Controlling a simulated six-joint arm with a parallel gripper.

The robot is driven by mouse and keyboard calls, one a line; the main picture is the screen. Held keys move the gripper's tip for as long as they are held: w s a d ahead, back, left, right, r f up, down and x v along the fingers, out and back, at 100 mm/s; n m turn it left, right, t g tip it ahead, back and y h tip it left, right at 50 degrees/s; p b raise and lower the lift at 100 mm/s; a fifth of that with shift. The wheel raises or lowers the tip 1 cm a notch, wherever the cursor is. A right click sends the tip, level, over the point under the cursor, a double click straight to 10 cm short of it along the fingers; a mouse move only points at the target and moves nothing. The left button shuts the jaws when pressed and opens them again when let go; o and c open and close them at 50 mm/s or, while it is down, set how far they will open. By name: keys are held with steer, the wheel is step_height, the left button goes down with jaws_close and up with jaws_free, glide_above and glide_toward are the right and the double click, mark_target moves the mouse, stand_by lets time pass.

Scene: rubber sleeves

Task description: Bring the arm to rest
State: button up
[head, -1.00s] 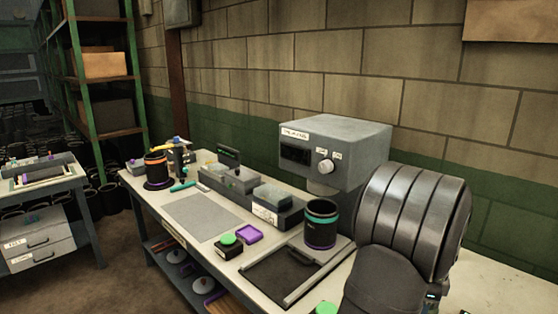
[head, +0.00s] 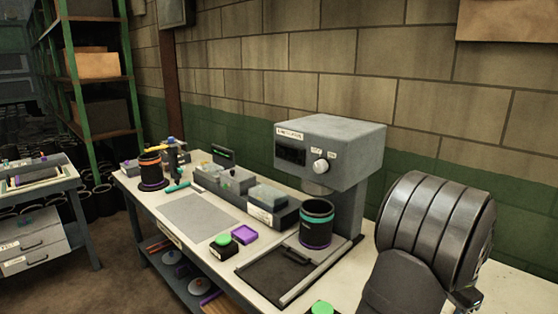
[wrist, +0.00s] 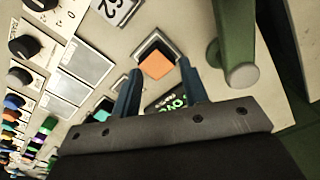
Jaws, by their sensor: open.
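My gripper (wrist: 160,69) shows in the wrist view with its two blue fingers spread apart. Nothing is held between them. An orange square button in a pale frame (wrist: 157,64) shows in the gap between the fingertips, on a light panel beyond; I cannot tell the distance. In the head view my dark, ribbed arm fills the right side, to the right of the grey machine, and the fingers are not visible there.
In the head view, a grey machine (head: 330,150) stands on the bench with a black sleeve with teal and purple bands (head: 316,224) under its head. A sleeve with an orange band (head: 151,172) stands farther left. A green handle (wrist: 236,45) is close to the right finger in the wrist view.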

steer(key=shift+d+n, duration=1.05)
steer(key=shift+n, duration=0.05)
stand_by(0.8)
